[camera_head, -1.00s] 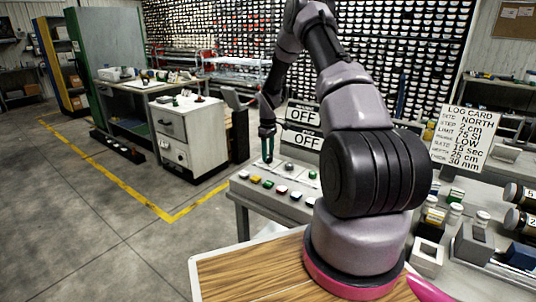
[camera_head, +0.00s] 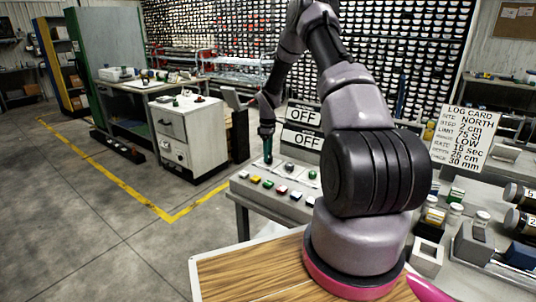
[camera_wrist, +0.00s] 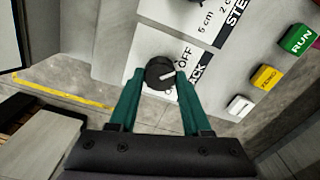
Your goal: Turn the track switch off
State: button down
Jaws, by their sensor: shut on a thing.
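The track switch is a round black knob (camera_wrist: 160,73) with a white pointer line, on a light panel marked OFF and partly readable "CK" in the wrist view. The pointer slants up to the right, below the OFF lettering. My gripper (camera_wrist: 160,76) has its green fingers on either side of the knob and is shut on it. The lower end of the panel label is hidden by the right finger.
Colored buttons, including a green RUN button (camera_wrist: 297,39) and a yellow one (camera_wrist: 265,77), sit right of the knob. A log card (camera_head: 462,138) stands at right. The floor at left is open.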

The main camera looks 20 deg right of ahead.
jog(key=shift+c, duration=1.8)
grip_release()
notch_tip(320, 180, up, 11)
jog(key=s+a+r+m+t, duration=0.1)
jog(key=s+a+r+m, duration=0.1)
jog(key=s+r, duration=0.45)
jog(key=s+a+r+m+t, duration=0.1)
jog(key=s+a+r+m, duration=0.15)
jog(key=r, duration=0.65)
jog(key=s+a+r+m+t, duration=0.1)
jog(key=s+a+r+m, duration=0.1)
jog(key=s+r, duration=0.45)
jog(key=s+a+r+m+t, duration=0.1)
jog(key=s+r+m, duration=0.1)
jog(key=s, duration=0.5)
jog(key=s+a+r+m+t+y, duration=0.1)
jog(key=s+a+r+m, duration=0.1)
jog(key=s, duration=0.5)
jog(key=s+a+r+m+t+y, duration=0.1)
jog(key=s+r+m+t, duration=0.1)
jog(key=s+r, duration=0.3)
jog(key=s+m, duration=0.1)
jog(key=s, duration=0.2)
jog(key=shift+a+m, duration=0.3)
jog(key=shift+m, duration=0.05)
